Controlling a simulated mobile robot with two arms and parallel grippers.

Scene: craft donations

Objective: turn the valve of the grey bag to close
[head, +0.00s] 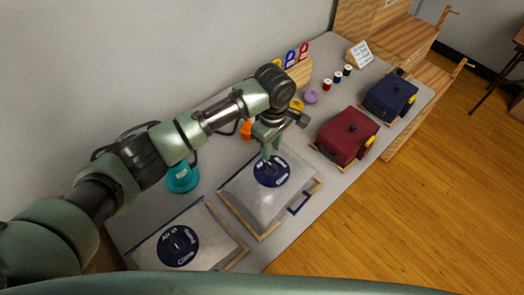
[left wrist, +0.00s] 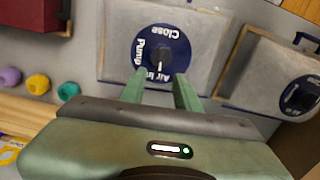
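A puffed, pale grey bag (head: 243,203) lies in the middle of the table. Its round dark blue valve (head: 271,171) has white lettering and a dark knob in the centre. In the left wrist view the valve (left wrist: 177,40) reads "Close", "Pump" and "Air in", and a short pale mark shows at the knob. My left gripper (head: 268,154) points down over this valve; its two fingers (left wrist: 163,82) are apart, with the tips close to the knob. I cannot tell whether they touch it. My right gripper is not in view.
A second pale bag with a similar valve (head: 178,245) lies at the near left. A maroon case (head: 345,137) and a navy case (head: 389,97) stand to the right. A teal round item (head: 182,178) is near the wall; small spools (head: 338,76) stand farther back.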

